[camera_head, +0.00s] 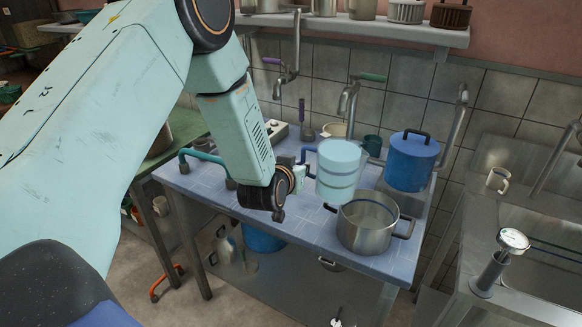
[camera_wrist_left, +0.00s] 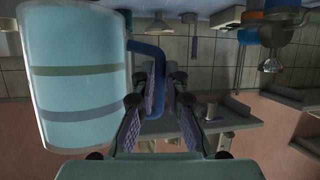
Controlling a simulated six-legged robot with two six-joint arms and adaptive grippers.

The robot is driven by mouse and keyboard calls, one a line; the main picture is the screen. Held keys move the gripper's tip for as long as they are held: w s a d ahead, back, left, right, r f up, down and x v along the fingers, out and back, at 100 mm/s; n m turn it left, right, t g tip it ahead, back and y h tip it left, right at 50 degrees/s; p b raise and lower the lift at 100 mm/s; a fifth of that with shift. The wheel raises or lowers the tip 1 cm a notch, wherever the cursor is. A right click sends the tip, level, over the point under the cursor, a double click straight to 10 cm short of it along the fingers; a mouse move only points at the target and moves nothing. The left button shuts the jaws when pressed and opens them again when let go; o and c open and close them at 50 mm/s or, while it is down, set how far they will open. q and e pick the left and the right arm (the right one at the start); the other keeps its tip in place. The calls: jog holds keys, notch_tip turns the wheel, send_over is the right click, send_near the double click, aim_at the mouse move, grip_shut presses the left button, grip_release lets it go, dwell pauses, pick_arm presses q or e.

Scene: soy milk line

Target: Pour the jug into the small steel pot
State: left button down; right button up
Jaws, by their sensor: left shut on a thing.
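The light blue jug (camera_head: 339,165) has darker bands and a blue handle (camera_wrist_left: 150,60). My left gripper (camera_head: 298,178) is shut on that handle, to the left of the jug. The jug looks close to upright and appears just behind and to the left of the small steel pot (camera_head: 366,236), overlapping its rim in the head view. In the left wrist view, which is upside down, the jug (camera_wrist_left: 78,90) fills the left side. The pot stands open on the blue tiled table (camera_head: 300,228); I cannot make out its contents. My right gripper is not in view.
A blue lidded pot (camera_head: 411,163) stands behind and right of the steel pot. Taps (camera_head: 347,105) rise along the tiled wall. The table's front left is clear.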

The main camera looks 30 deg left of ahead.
aim_at(302, 152)
pick_arm(q)
jog(key=shift+w+r+m+p, duration=0.25)
jog(key=shift+r+m+p, duration=0.25)
jog(key=shift+r+p, duration=0.25)
jog(key=shift+d+r+p, duration=0.2)
jog(key=shift+r+p, duration=0.25)
jog(key=shift+s+a+r+m+p, duration=0.1)
jog(key=shift+a+r+m+p, duration=0.2)
jog(key=shift+m+p, duration=0.1)
jog(key=shift+d+r+m+y+p, duration=0.15)
jog(key=shift+r+m+y+p, duration=0.15)
jog(key=shift+r+y+p, duration=0.1)
jog(key=shift+r, duration=0.2)
jog(key=shift+a, duration=0.2)
